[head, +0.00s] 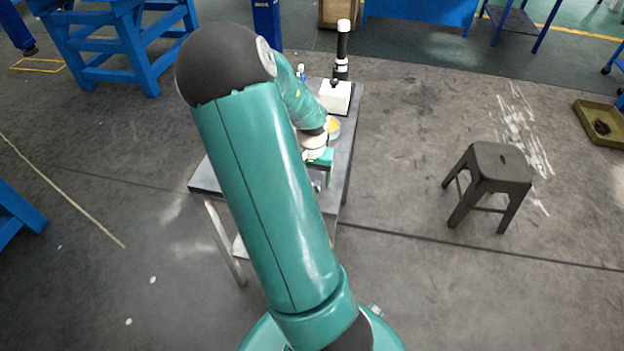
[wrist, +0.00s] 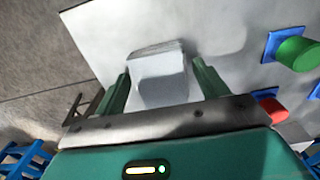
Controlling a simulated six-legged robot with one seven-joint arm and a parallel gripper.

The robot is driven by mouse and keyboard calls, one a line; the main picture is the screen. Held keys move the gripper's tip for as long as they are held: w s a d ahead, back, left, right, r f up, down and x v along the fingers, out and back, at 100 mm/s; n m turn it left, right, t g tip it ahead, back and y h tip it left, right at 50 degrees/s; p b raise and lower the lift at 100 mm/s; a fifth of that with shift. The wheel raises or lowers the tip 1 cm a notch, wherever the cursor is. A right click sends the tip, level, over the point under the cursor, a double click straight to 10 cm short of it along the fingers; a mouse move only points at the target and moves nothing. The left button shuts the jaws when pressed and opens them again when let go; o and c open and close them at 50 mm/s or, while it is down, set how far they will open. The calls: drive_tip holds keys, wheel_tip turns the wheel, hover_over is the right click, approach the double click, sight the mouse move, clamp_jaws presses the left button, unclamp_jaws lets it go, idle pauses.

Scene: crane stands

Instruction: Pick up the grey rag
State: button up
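A pale grey, block-shaped thing with a soft, uneven top edge (wrist: 162,78) shows in the wrist view; it looks like the folded grey rag. It is on a light grey surface (wrist: 225,25). My gripper (wrist: 161,66) has its two green fingers apart, one on each side of the rag. Narrow gaps seem to show between rag and fingers, and I cannot tell whether either touches it. In the head view my gripper (head: 319,168) is low over the table (head: 347,125), partly behind my arm. I cannot make out the rag there.
A green cylinder (wrist: 297,54) on a blue base and a red piece (wrist: 270,109) are to the right in the wrist view. In the head view, a white box (head: 335,98) and a yellow round container (head: 333,128) stand on the table. A dark stool (head: 500,165) is at right.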

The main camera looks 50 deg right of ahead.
sight(310, 175)
drive_tip(key=c, duration=0.8)
drive_tip(key=shift+r, duration=0.1)
drive_tip(key=shift+r, duration=0.45)
drive_tip(key=r, duration=0.2)
drive_tip(key=shift+w+r, duration=0.3)
drive_tip(key=shift+r, duration=0.05)
drive_tip(key=w+r, duration=0.3)
drive_tip(key=w, duration=0.1)
drive_tip(key=w+r, duration=0.3)
drive_tip(key=w, duration=0.2)
drive_tip(key=w+r, duration=0.3)
drive_tip(key=w, duration=0.1)
drive_tip(key=shift+w+r, duration=0.15)
